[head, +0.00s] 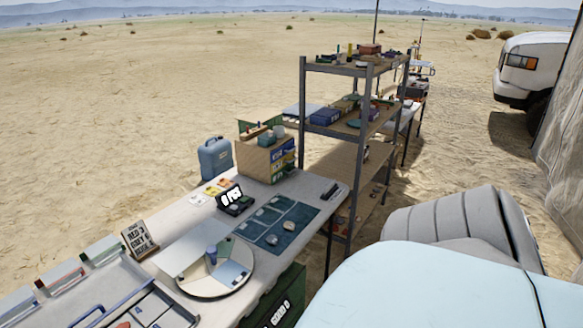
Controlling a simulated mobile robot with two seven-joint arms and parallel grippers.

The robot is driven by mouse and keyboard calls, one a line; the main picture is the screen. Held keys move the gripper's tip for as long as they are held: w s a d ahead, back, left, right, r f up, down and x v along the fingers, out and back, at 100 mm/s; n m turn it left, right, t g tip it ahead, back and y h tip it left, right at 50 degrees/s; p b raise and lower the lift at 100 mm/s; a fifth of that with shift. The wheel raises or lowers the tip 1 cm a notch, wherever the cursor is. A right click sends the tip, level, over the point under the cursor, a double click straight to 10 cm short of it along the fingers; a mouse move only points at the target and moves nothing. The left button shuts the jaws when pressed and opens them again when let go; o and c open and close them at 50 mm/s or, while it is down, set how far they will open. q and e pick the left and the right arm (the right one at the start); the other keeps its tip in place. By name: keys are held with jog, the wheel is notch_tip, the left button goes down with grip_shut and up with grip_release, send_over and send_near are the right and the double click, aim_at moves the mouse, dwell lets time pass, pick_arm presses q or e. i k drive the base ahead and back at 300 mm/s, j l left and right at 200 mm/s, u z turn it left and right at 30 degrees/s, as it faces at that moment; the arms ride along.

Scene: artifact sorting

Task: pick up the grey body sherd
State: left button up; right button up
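Two small pale greyish pieces lie apart on a dark blue-green mat (262,229) on the long table: one piece (288,226) towards the right, the other piece (271,239) nearer the front. They look like sherds, but they are too small to tell which, if either, is the grey body sherd. Neither of my grippers is in the head view, and nothing is seen touching the pieces.
A round turntable (190,287) bearing a blue cup (212,254) stands left of the mat. A dark digital display (232,198), a sign (139,239) and a drawer box (256,160) stand nearby. A metal shelf rack (303,100) rises beyond the table's right end.

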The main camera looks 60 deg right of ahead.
aim_at(272, 239)
jog(key=z, duration=1.9)
jog(key=i+l, duration=0.6)
jog(key=l, duration=0.15)
jog(key=i+l, duration=0.6)
jog(key=l, duration=0.15)
jog(key=i+l+u, duration=0.1)
jog(key=u, duration=0.4)
jog(key=l+u, duration=0.1)
jog(key=u, duration=0.35)
jog(key=i+l+u, duration=0.1)
jog(key=u, duration=1.05)
